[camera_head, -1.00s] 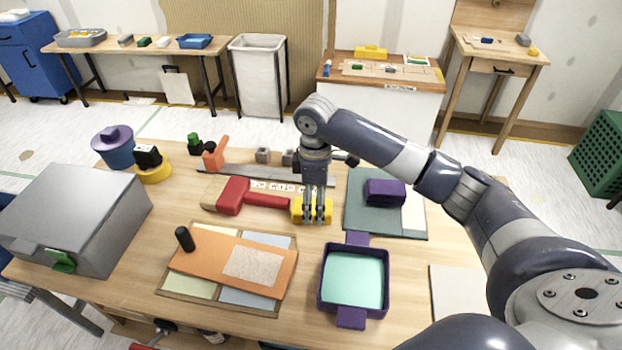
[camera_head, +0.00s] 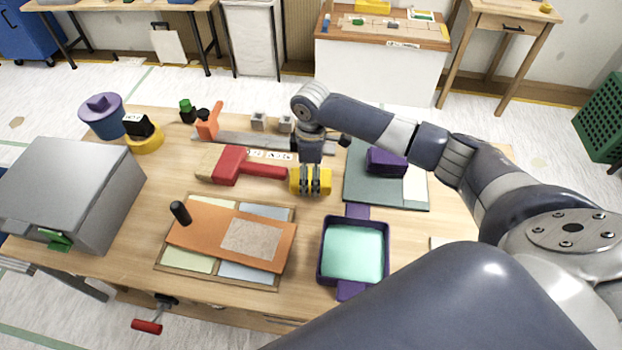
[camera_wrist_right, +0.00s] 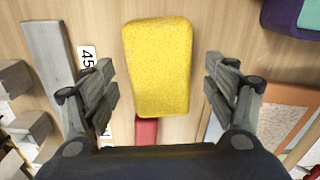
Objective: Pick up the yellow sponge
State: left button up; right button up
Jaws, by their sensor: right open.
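The yellow sponge (camera_head: 323,182) lies on the wooden table, just right of the end of the red brush handle. In the right wrist view the sponge (camera_wrist_right: 158,65) is a rounded yellow block between my open fingers, with a gap on each side. My right gripper (camera_head: 311,187) points down over the sponge in the head view and hides part of it. In the right wrist view its two fingers (camera_wrist_right: 163,85) stand apart and hold nothing. My left gripper is not in view; a large dark arm link of mine covers the lower right of the head view.
The red brush (camera_head: 232,166) lies left of the sponge. A purple block (camera_head: 386,161) sits on a green board to the right. A purple tray with mint liquid (camera_head: 353,250) and an orange board (camera_head: 210,235) are in front. A grey box (camera_head: 70,190) stands at left.

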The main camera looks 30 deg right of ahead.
jog(key=shift+s+f, duration=0.1)
jog(key=shift+f, duration=1.05)
jog(key=c, duration=1.1)
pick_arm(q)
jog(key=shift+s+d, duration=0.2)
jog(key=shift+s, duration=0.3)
pick_arm(e)
jog(key=shift+o, duration=0.2)
